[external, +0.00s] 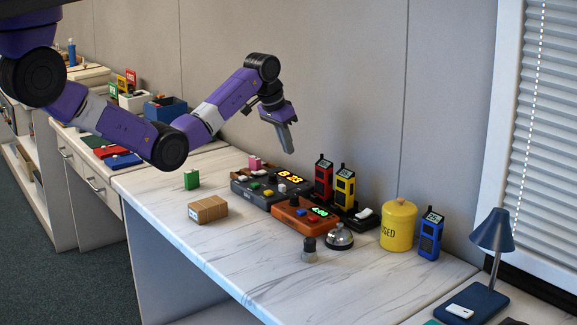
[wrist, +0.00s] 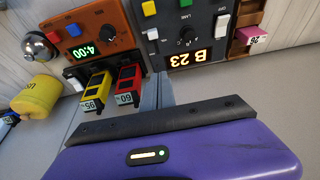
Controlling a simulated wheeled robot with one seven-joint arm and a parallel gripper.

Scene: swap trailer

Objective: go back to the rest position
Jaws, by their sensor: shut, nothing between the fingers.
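My gripper (external: 289,139) is shut and empty. It hangs in the air above the back of the white marbled desk (external: 235,260), over the grey panel with the lit "B 23" display. Its fingers point down and slightly right in the external view. In the wrist view the gripper's grey fingers (wrist: 165,92) show end-on between the red radio and the grey panel, with nothing held. My arm reaches in from the upper left and bends at a raised elbow.
Below stand a grey panel (external: 262,193), an orange panel (external: 300,219), red (external: 323,180) and yellow (external: 345,187) radios, a bell (external: 339,238), a yellow canister (external: 397,228) and a blue radio (external: 430,236). A cardboard box (external: 208,209) lies left.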

